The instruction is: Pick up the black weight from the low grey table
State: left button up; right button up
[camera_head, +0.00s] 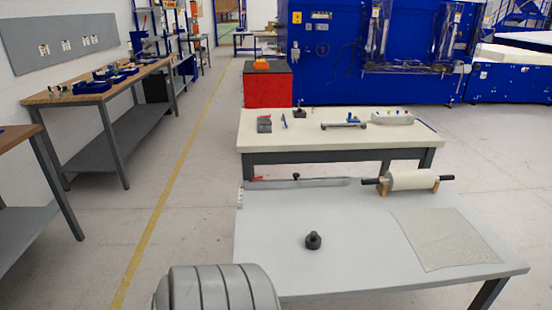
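The black weight (313,241) stands upright on the low grey table (275,270). It is a small dark round piece with a knob on top, left of the middle of the tabletop, with nothing touching it. Neither of my grippers shows in the head view.
A roller with black handles (412,180) rests on wooden supports at the back of the grey table. A thin pale sheet (445,240) lies on the right, and a long flat bar (300,183) along the back edge. A cream-topped table (300,135) stands behind. The tabletop around the weight is clear.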

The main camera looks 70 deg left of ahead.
aim_at(313, 240)
jog(key=u, duration=1.9)
jog(key=k+j+z, duration=0.1)
jog(key=z, duration=0.15)
jog(key=k+j+z, duration=0.1)
jog(key=j+z, duration=0.2)
